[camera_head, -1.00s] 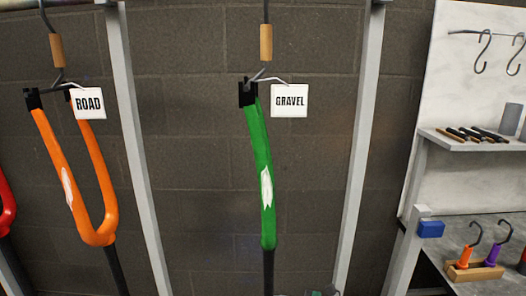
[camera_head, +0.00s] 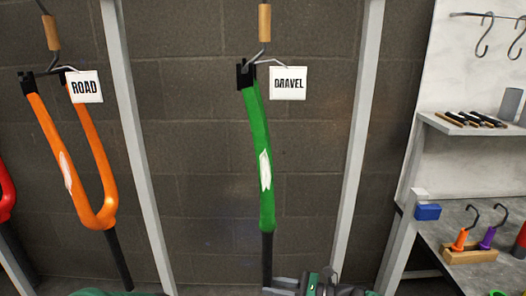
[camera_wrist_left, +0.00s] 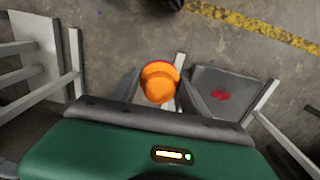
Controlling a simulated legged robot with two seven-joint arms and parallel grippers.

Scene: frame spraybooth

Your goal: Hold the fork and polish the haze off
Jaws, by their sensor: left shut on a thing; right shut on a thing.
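The green fork (camera_head: 261,160) hangs from a wood-handled hook (camera_head: 264,24), its dark steerer tube (camera_head: 267,255) pointing down. A whitish patch (camera_head: 264,170) marks its side, and a tag reading GRAVEL (camera_head: 288,84) hangs beside its top. My right gripper (camera_head: 270,287) is at the bottom edge of the head view, its grey fingers shut on the lower steerer tube; their tips are partly cut off. My left gripper (camera_wrist_left: 160,95) is shut on a round orange thing (camera_wrist_left: 158,80) in the left wrist view. Its fingers do not show in the head view.
An orange fork (camera_head: 97,190) with a ROAD tag (camera_head: 84,87) hangs at left, also with a whitish patch. Grey posts (camera_head: 137,150) and (camera_head: 355,150) stand either side of the green fork. A shelf (camera_head: 480,128) and bench with a wooden block (camera_head: 470,255) are at right.

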